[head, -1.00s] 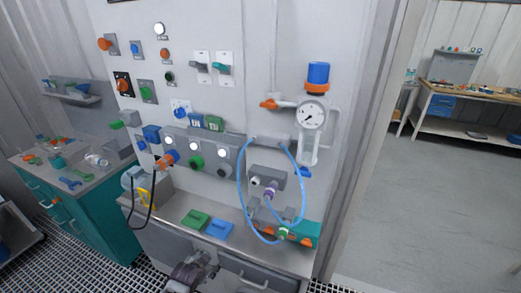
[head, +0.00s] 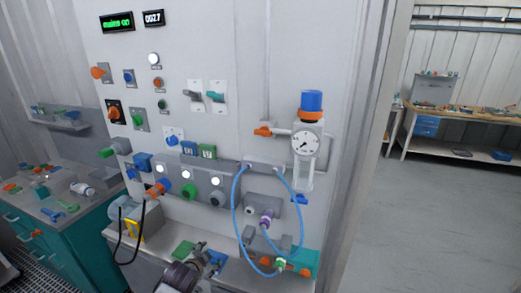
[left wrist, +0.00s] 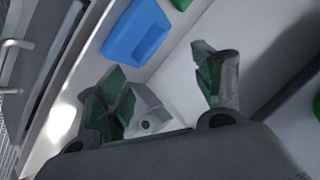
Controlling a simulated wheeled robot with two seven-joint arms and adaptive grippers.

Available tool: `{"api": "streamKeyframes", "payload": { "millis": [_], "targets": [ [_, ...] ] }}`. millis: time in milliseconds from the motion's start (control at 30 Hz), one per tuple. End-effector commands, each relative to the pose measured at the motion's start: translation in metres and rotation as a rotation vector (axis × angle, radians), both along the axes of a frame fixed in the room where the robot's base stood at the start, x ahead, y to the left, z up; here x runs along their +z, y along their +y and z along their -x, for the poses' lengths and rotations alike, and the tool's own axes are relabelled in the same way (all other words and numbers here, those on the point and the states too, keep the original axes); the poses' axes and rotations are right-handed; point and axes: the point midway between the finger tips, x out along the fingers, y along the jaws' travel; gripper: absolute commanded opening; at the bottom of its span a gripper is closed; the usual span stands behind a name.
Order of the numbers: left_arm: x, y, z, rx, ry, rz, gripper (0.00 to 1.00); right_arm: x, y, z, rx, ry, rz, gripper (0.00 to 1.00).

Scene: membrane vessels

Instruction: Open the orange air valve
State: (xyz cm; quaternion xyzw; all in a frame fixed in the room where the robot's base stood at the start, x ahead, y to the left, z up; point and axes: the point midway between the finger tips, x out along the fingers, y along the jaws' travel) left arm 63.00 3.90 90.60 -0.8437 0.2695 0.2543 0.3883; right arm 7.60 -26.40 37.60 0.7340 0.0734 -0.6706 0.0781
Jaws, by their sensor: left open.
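The orange air valve (head: 263,131) is a small orange lever on the pipe left of the pressure gauge (head: 305,142), high on the grey-white panel. The lever lies roughly level, along the pipe. A blue-topped filter unit (head: 312,105) stands above the gauge. My left gripper (head: 210,252) is low in the head view, over the bench and well below and left of the valve. In the left wrist view its green-padded fingers (left wrist: 165,95) are apart with nothing between them. My right gripper is not in view.
Blue hoses (head: 236,205) loop in front of the panel, below the valve. A blue tray (left wrist: 137,30) and a green tray (head: 184,249) lie on the bench. Knobs and a black cable (head: 119,235) are at the left. The space before the gauge looks clear.

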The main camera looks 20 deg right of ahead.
Motion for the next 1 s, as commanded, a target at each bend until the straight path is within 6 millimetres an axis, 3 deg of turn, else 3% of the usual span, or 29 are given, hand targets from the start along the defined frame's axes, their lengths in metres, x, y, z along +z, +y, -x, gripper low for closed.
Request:
{"api": "streamKeyframes", "payload": {
  "millis": [100,300,633,1000],
  "targets": [
    [0.049,-0.02,-0.009,-0.07,-0.083,-0.036,0.68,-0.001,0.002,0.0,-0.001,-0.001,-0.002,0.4],
    [0.117,-0.048,-0.011,-0.178,-0.205,-0.105,0.68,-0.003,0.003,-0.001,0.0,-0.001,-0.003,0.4],
    [0.187,-0.081,-0.015,-0.312,-0.367,-0.223,0.68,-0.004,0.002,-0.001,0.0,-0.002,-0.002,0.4],
    [0.262,-0.115,-0.004,-0.46,-0.56,-0.385,0.68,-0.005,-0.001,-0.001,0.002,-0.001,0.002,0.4]
  ]
}}
